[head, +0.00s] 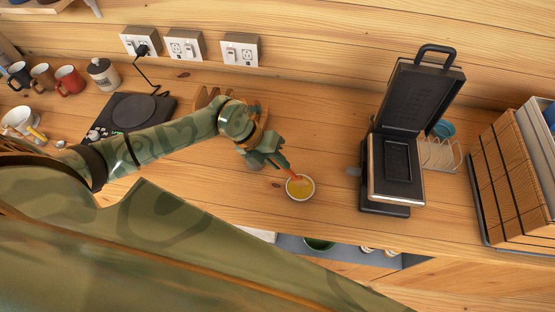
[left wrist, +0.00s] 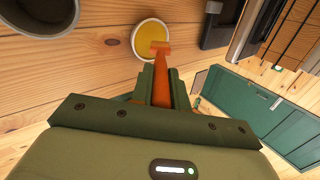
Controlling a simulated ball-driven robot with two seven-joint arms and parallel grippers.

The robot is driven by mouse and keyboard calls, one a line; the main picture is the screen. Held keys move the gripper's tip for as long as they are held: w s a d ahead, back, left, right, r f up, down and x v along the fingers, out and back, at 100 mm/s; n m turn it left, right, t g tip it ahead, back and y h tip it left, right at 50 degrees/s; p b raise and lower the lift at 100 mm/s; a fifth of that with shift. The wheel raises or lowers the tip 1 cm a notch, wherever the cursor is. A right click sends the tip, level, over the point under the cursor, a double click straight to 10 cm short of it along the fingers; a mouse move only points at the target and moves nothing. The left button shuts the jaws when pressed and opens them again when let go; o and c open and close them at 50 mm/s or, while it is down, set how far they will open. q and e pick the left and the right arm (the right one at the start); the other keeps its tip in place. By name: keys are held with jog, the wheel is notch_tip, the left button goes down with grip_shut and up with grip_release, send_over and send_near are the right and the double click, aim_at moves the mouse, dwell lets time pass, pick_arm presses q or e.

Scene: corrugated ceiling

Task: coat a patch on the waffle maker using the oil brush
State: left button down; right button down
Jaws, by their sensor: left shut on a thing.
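The waffle maker (head: 397,160) stands open on the wooden counter, its dark lid tilted up and back and its lower plate facing up. A small white bowl (head: 300,187) with yellow oil sits to its left. My left gripper (head: 279,160) is shut on the orange oil brush (head: 294,175), whose tip is at the bowl. In the left wrist view the brush (left wrist: 161,75) runs between the fingers, and its head overlaps the edge of the oil bowl (left wrist: 151,24). Whether the bristles touch the oil is unclear. My right gripper is not in view.
A black hot plate (head: 130,112), several mugs (head: 70,80) and a lidded jar (head: 103,74) stand at the left. A wire rack (head: 440,154) and wooden boards (head: 505,165) stand right of the waffle maker. The counter between bowl and waffle maker is mostly clear.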

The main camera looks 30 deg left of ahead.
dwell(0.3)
pick_arm(q)
jog(key=shift+f+b, duration=0.3)
jog(key=shift+f, duration=0.2)
dwell(0.6)
jog(key=shift+s+f, duration=0.1)
jog(key=shift+f, duration=0.05)
dwell(0.8)
notch_tip(320, 180, up, 7)
jog(key=p, duration=0.7)
dwell(0.7)
